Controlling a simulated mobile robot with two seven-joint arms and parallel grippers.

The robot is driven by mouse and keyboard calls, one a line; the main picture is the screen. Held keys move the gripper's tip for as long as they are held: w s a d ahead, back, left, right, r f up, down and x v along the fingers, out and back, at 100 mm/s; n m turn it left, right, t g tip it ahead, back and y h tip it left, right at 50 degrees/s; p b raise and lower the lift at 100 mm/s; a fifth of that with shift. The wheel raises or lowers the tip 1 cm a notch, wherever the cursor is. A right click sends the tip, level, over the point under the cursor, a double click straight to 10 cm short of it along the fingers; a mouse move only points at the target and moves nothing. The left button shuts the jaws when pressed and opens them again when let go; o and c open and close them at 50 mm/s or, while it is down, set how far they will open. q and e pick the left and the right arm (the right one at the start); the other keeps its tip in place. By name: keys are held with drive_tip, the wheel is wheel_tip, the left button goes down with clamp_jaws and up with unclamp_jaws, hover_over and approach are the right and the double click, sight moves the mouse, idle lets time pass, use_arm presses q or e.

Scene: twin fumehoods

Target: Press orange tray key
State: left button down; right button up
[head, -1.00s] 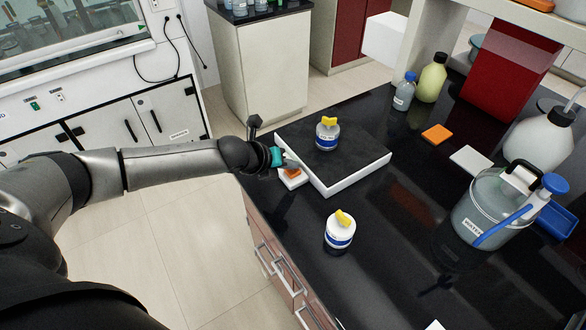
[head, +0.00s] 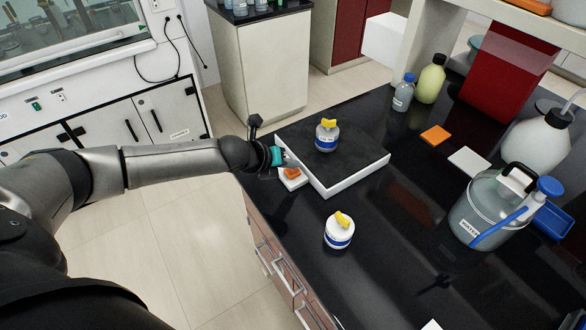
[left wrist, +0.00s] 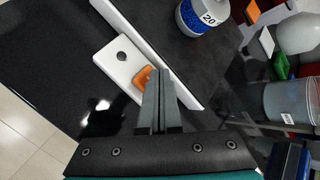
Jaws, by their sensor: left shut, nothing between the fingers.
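The orange key (head: 291,172) sits on a small white base (head: 294,181) at the left edge of the black-topped white tray (head: 345,184). In the left wrist view the orange key (left wrist: 143,77) lies on the white base (left wrist: 116,57), beside a dark round spot. My left gripper (head: 290,163) is shut and empty, with its tips right at the key. In the left wrist view the shut fingers (left wrist: 158,82) overlap the key's right side; I cannot tell whether they touch it. My right gripper is not in view.
A bottle with a yellow top (head: 326,136) stands on the tray, and a similar one (head: 339,231) stands on the bench in front. A large clear container (head: 487,208) with a blue tube stands at the right. The bench between is mostly clear.

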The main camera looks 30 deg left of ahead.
sight(290, 173)
use_arm(q)
wheel_tip(290, 173, up, 6)
drive_tip(key=p, duration=0.6)
drive_tip(key=shift+r, duration=0.1)
